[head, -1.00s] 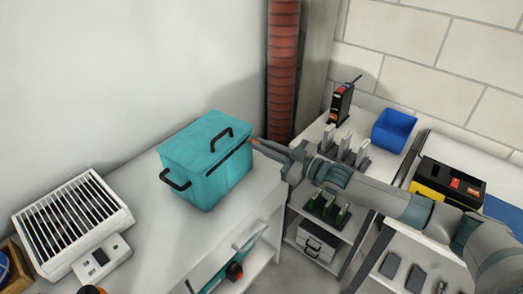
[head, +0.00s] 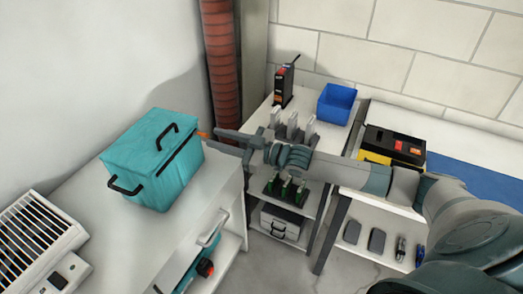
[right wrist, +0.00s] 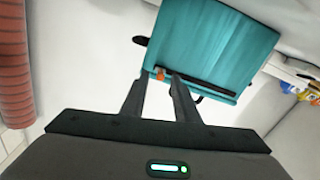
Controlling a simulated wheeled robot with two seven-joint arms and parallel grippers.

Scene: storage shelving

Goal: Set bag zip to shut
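The teal bag (head: 150,160) stands upright on the white worktop, with black handles on its top and side. A dark zip line (head: 180,155) runs along its upper front side, also seen in the right wrist view (right wrist: 205,82). A small orange zip pull (head: 203,135) sticks out at the right end of that line. My right gripper (head: 217,141) is just right of the bag at the pull. In the right wrist view its two fingers (right wrist: 160,80) stand apart, with the orange pull (right wrist: 160,73) between their tips and gaps showing. My left gripper is out of view.
A white slatted box (head: 35,235) stands left of the bag. A red ribbed pipe (head: 220,70) rises behind it. A blue bin (head: 337,103) and a black device (head: 285,82) stand on the right-hand shelf. Bare worktop lies in front of the bag.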

